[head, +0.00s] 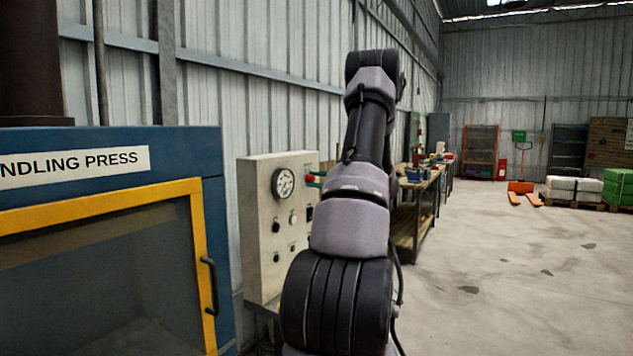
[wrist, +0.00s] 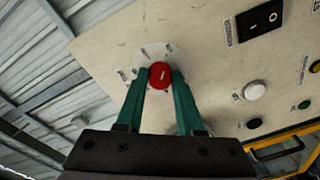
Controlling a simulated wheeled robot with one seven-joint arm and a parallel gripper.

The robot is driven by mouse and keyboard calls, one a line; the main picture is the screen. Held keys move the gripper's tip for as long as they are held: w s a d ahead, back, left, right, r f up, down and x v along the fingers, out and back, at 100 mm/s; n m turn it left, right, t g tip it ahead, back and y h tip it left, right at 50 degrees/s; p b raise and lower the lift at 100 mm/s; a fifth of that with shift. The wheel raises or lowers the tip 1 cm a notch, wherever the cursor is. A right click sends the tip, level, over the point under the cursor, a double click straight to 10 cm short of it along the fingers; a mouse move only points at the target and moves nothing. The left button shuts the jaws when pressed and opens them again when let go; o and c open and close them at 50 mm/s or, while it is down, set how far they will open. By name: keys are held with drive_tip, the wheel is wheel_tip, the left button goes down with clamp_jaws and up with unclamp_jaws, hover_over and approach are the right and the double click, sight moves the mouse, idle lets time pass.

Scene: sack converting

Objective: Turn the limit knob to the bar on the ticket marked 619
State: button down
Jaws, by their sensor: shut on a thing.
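The limit knob (wrist: 161,70) is red with a pale pointer mark on its face, and sits on a pale round scale plate (wrist: 140,57) with small dark marks around it. My gripper (wrist: 161,80) has its two green fingers on either side of the knob, shut on it. The marks are too small to read. I see no ticket marked 619 in either view.
The panel carries a gauge (head: 284,183), a black rocker switch (wrist: 260,20), a white button (wrist: 254,90) and a green button (wrist: 315,66). The blue press (head: 170,150) with a yellow-framed door stands left. A workbench (head: 420,190) runs behind my arm; open floor lies right.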

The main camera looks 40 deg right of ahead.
drive_tip(key=n, duration=0.3)
drive_tip(key=shift+n, duration=0.3)
drive_tip(key=n, duration=0.7)
drive_tip(key=shift+n+h, duration=0.4)
drive_tip(key=n, duration=0.3)
drive_tip(key=shift+s, duration=0.1)
drive_tip(key=n, duration=0.3)
drive_tip(key=shift+a+n+h, duration=0.1)
drive_tip(key=shift+n+h, duration=0.2)
drive_tip(key=shift+n, duration=0.1)
drive_tip(key=n, duration=0.4)
drive_tip(key=shift+h, duration=0.3)
drive_tip(key=n, duration=0.4)
drive_tip(key=shift+f+n, duration=0.1)
drive_tip(key=shift+n, duration=1.6)
drive_tip(key=shift+n+t, duration=0.3)
